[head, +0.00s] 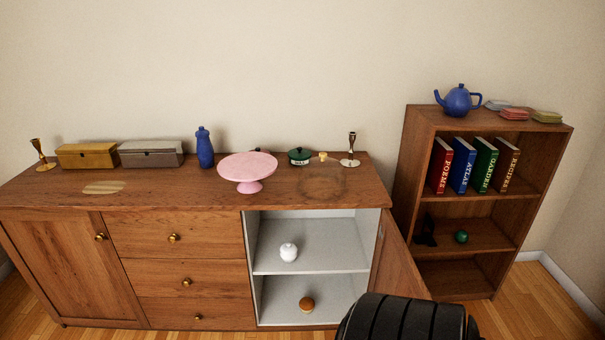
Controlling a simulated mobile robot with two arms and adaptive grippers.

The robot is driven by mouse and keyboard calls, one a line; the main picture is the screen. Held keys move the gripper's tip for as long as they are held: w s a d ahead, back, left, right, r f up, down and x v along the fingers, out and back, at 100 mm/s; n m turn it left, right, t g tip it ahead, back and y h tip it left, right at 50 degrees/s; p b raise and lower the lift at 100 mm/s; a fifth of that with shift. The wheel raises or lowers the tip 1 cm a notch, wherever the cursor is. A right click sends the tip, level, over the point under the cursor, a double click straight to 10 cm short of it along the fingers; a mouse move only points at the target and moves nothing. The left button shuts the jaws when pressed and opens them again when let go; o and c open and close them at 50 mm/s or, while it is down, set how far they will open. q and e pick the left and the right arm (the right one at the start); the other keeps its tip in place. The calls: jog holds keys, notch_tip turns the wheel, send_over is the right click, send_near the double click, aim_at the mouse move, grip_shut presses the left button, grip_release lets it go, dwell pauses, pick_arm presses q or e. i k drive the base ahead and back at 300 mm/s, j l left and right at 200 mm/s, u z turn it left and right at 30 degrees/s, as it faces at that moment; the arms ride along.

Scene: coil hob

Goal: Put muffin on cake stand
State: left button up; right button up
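The pink cake stand (248,166) stands upright on top of the wooden sideboard, and its plate is empty. A small round orange-brown thing (307,304), which looks like the muffin, sits on the floor of the sideboard's open right compartment. It is too small to be sure of its shape. Neither of my grippers shows in the head view. A dark ribbed part, which seems to be mine, comes up from the bottom edge in front of the open door.
The sideboard door (402,262) is swung open to the right. A bookcase (420,128) stands at right.

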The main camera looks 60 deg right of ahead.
aim_at(248, 164)
jog(key=i+z, duration=0.25)
jog(key=z, duration=0.2)
jog(key=i+z, duration=0.25)
jog(key=z, duration=0.15)
jog(key=i+z, duration=0.25)
jog(key=z, duration=0.2)
